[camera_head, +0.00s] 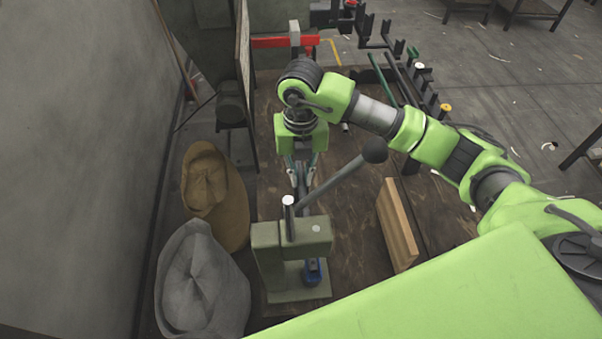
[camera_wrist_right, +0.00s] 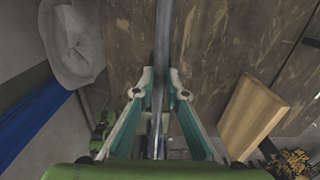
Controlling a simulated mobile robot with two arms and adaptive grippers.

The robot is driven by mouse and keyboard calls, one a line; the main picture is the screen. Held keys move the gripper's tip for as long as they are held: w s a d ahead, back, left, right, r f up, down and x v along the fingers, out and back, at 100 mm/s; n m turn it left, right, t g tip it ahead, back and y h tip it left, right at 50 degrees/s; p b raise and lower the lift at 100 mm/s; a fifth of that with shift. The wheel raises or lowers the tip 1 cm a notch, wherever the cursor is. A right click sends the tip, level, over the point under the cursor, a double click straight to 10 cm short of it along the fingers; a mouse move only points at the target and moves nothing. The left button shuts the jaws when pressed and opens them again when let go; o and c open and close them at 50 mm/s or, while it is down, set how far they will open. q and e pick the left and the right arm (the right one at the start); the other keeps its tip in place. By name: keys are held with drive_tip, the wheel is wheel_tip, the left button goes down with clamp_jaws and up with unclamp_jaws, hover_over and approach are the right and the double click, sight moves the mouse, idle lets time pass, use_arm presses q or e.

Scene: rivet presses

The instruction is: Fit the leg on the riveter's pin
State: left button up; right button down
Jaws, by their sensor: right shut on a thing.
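The grey-green riveter (camera_head: 268,250) stands on the wooden bench, with a silver post on top and a lever (camera_head: 340,182) ending in a black ball. A blue part (camera_head: 313,272) sits low at its front; I cannot make out the pin. My right gripper (camera_head: 301,180) points down just behind the riveter. It is shut on the leg, a slim dark grey bar (camera_head: 303,192). In the right wrist view the leg (camera_wrist_right: 162,40) runs lengthwise between the fingertips (camera_wrist_right: 160,78). The leg's ends and its contact with the riveter are not clear. My left gripper is not in view.
A wooden block (camera_head: 397,225) stands on the bench right of the riveter. A rack of dark bars (camera_head: 400,75) stands at the back right. Bare bench lies between riveter and block.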

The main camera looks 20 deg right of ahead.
drive_tip(key=shift+f, duration=0.2)
drive_tip(key=shift+r, duration=0.15)
drive_tip(key=shift+r+p, duration=0.85)
drive_tip(key=shift+r, duration=0.45)
drive_tip(key=shift+b, duration=0.45)
idle(0.8)
drive_tip(key=shift+f+b, duration=1.15)
drive_tip(key=shift+f, duration=0.25)
drive_tip(key=shift+r, duration=0.2)
drive_tip(key=shift+r+p, duration=0.9)
drive_tip(key=shift+r, duration=0.25)
drive_tip(key=shift+w+b, duration=0.1)
drive_tip(key=shift+b, duration=0.35)
idle(1.2)
drive_tip(key=shift+f+b, duration=0.65)
drive_tip(key=shift+f, duration=0.1)
